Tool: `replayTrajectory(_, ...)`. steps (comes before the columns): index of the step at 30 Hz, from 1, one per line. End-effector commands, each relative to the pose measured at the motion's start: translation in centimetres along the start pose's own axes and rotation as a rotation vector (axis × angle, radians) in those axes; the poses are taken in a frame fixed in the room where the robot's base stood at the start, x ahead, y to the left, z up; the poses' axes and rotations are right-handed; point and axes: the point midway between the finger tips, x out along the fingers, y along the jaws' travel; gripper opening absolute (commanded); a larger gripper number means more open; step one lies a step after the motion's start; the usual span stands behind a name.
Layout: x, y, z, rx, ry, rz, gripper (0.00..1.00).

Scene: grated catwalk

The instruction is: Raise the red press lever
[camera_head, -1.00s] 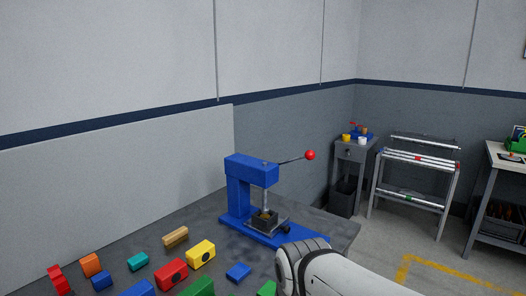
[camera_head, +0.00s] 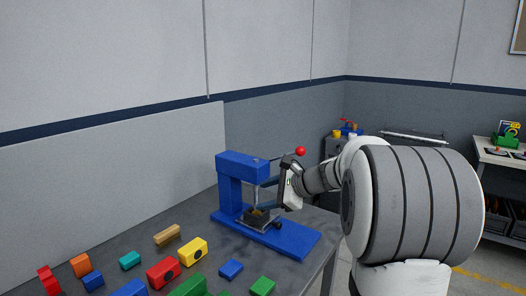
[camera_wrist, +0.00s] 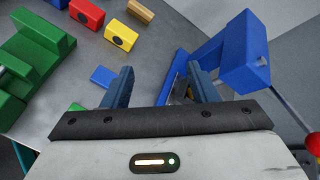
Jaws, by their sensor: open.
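The blue press (camera_head: 240,163) stands on the table with its blue base towards the front right. Its thin lever points right and slightly up, ending in a red ball knob (camera_head: 300,151). My gripper (camera_head: 267,193) is open and empty beside the press column, below the lever and knob. In the wrist view the two fingers of my gripper (camera_wrist: 161,72) are spread, with part of the press (camera_wrist: 240,50) just beyond the right finger. The red knob (camera_wrist: 314,145) shows at the right edge there, outside the jaws. My wrist partly hides the press's right side in the head view.
Several coloured blocks, such as a yellow one (camera_head: 193,250) and a red one (camera_head: 163,273), lie on the grey table (camera_head: 215,245) left of the press. A panel stands behind the table.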

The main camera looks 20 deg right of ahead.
Motion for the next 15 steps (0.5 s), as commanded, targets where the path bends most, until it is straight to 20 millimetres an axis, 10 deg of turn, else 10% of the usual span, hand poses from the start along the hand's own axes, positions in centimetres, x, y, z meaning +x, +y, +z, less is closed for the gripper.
replayTrajectory(6, -3.4, -13.2, -7.8, 0.509, -0.23, -0.359, 0.53)
replayTrajectory(15, -6.3, -18.3, -11.7, 0.707, -0.375, -0.514, 0.53)
